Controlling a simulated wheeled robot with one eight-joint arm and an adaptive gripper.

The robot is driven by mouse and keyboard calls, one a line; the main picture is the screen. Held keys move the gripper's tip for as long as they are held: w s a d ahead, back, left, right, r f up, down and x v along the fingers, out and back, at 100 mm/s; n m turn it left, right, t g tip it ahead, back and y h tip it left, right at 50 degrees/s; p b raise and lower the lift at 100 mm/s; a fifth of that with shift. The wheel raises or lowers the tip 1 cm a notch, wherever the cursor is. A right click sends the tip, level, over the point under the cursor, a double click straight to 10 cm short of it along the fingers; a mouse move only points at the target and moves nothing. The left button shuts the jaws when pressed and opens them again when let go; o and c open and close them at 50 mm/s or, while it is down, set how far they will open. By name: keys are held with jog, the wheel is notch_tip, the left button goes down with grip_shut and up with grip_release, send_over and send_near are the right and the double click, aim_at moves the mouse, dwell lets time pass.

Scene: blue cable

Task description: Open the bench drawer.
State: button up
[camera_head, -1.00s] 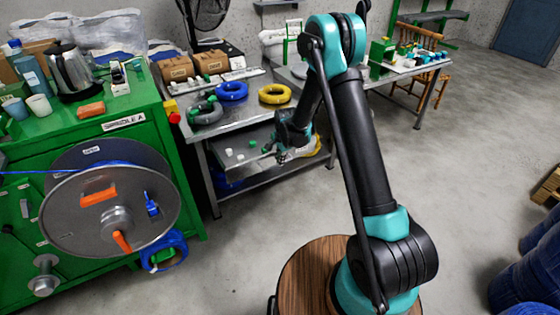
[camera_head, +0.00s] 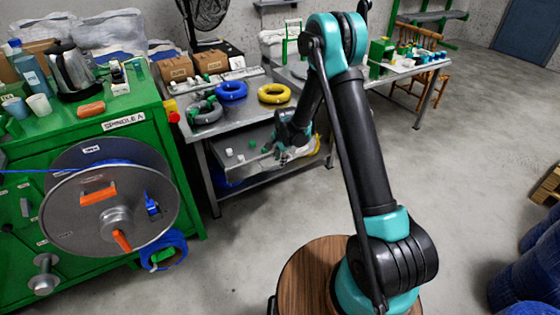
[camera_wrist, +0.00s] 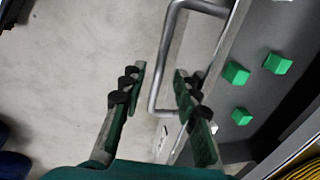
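The bench drawer (camera_head: 232,164) stands out from under the grey metal workbench (camera_head: 215,130), with its inside showing. In the wrist view the drawer's front wall (camera_wrist: 216,65) runs diagonally, and several green blocks (camera_wrist: 236,73) lie inside. A U-shaped metal handle (camera_wrist: 165,50) sticks out from that front. My gripper (camera_wrist: 159,69) is open, with the handle's long bar between its two fingers and a visible gap on each side. In the head view my gripper (camera_head: 282,155) is at the drawer's front right and partly hides it.
A green cabinet (camera_head: 190,190) with a large cable reel (camera_head: 75,218) stands left of the bench. Blue (camera_head: 232,90) and yellow (camera_head: 274,93) cable coils lie on the bench top. Blue drums (camera_head: 525,275) stand at the lower right.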

notch_tip(320, 180, up, 11)
jog(key=s+d, duration=0.1)
jog(key=s, duration=0.1)
jog(key=shift+r, duration=0.2)
jog(key=shift+d, duration=0.1)
jog(key=s+d+r+n+t, duration=0.1)
jog(key=s+d+r+n, duration=0.55)
jog(key=s+d, duration=0.75)
jog(key=s+d+n, duration=0.2)
jog(key=s+d, duration=0.3)
jog(key=s, duration=0.3)
jog(key=s+d+n+t+h, duration=0.1)
jog(key=s+d+n, duration=0.1)
jog(key=s+d, duration=0.3)
jog(key=s, duration=0.3)
jog(key=shift+s+n, duration=0.15)
jog(key=shift+n, duration=0.2)
jog(key=shift+f, duration=0.1)
dwell(0.3)
